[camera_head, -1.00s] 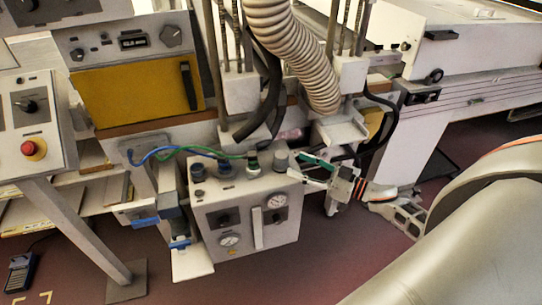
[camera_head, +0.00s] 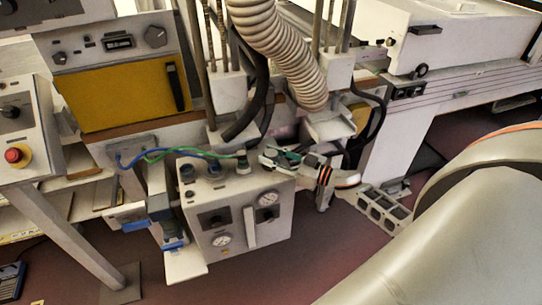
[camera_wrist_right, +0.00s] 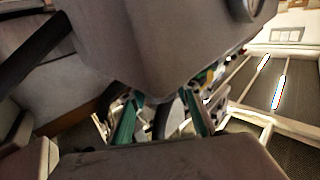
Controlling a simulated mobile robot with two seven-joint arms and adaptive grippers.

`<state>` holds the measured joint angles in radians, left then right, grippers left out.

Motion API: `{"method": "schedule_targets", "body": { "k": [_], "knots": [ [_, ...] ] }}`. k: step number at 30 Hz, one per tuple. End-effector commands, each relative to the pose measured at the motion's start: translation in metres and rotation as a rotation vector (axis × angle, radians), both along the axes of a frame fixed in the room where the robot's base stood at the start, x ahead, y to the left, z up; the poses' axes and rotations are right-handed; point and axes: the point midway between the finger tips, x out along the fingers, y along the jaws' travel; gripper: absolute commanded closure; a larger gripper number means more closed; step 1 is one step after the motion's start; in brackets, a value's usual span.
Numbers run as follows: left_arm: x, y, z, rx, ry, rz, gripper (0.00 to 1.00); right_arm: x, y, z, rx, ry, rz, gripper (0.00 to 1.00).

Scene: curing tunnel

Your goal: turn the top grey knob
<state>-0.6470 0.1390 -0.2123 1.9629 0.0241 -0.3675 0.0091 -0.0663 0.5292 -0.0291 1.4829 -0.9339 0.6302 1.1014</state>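The white control box (camera_head: 233,217) stands in the middle of the head view, with a row of knobs on its top face. The grey knob at the right end of that row is mostly hidden behind my right gripper (camera_head: 281,157), which reaches in from the right at the knob's place. I cannot tell whether it touches the knob. In the right wrist view my right gripper (camera_wrist_right: 163,117) shows two green-padded fingers well apart, with a dark hose and background seen between them. The knob cannot be made out there. My left gripper is not in view.
Blue and green hoses (camera_head: 165,153) run to the box top from the left. A ribbed duct (camera_head: 280,50) and dark hoses hang close behind the box. A panel with a red button (camera_head: 14,155) stands at the left. Red-brown floor is open in front.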

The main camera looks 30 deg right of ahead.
Motion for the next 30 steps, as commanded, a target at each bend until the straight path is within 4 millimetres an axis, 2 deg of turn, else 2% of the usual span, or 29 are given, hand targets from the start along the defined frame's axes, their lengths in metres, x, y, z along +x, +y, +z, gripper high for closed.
{"method": "schedule_targets", "body": {
  "k": [8, 18, 28, 29, 30],
  "knots": [
    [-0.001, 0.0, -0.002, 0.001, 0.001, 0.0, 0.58, 0.001, 0.0, 0.0, -0.003, -0.001, 0.024, 0.9],
    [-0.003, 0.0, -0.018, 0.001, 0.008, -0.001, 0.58, 0.001, 0.0, -0.001, -0.002, -0.001, 0.184, 0.9],
    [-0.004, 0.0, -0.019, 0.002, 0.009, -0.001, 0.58, 0.0, 0.0, 0.001, 0.0, -0.001, 0.197, 0.9],
    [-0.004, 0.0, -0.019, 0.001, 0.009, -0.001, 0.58, 0.0, 0.0, 0.001, 0.0, -0.001, 0.197, 0.66],
    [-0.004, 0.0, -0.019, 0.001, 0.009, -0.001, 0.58, 0.0, 0.0, 0.001, 0.0, -0.001, 0.197, 0.56]
  ]
}}
